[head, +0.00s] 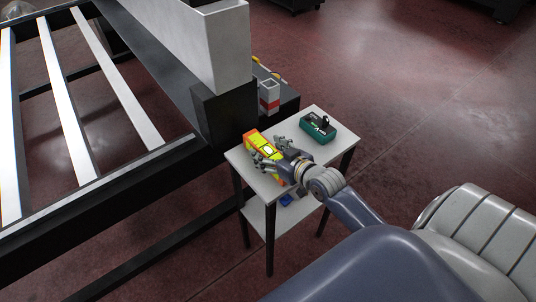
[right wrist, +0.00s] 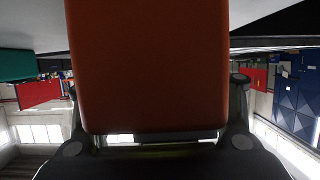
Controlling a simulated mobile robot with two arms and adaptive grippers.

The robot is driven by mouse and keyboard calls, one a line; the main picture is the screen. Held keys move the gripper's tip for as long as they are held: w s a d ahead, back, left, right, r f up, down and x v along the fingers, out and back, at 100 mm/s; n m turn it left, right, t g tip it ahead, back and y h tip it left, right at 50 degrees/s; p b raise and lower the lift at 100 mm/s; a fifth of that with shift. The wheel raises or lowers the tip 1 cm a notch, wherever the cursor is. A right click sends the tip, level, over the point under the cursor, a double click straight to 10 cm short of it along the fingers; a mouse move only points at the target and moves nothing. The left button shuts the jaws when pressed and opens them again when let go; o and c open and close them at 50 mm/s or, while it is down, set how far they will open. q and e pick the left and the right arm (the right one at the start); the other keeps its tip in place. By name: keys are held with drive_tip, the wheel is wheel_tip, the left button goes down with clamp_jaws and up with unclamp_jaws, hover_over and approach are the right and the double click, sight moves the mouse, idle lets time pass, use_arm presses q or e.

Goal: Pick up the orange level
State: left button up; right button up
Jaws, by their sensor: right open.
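The orange level (head: 250,139), with yellow-green parts, lies on a small white side table (head: 328,155). My right gripper (head: 267,148) is open at the level, with its fingers around the level's middle in the head view. In the right wrist view the orange body of the level (right wrist: 148,60) fills the centre, between the two open fingers. Narrow gaps show beside the fingers, and I cannot tell whether either touches the level. The gripper hides part of the level in the head view. My left gripper is not in view.
A green and black device (head: 317,128) sits on the table right of the level. A dark frame with white slats (head: 118,80) and a tall grey post (head: 222,45) stand close at the left. Red floor (head: 420,110) is open at the right.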

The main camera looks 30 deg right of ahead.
drive_tip(key=shift+w, duration=0.2)
clamp_jaws()
drive_tip(key=shift+r, duration=0.15)
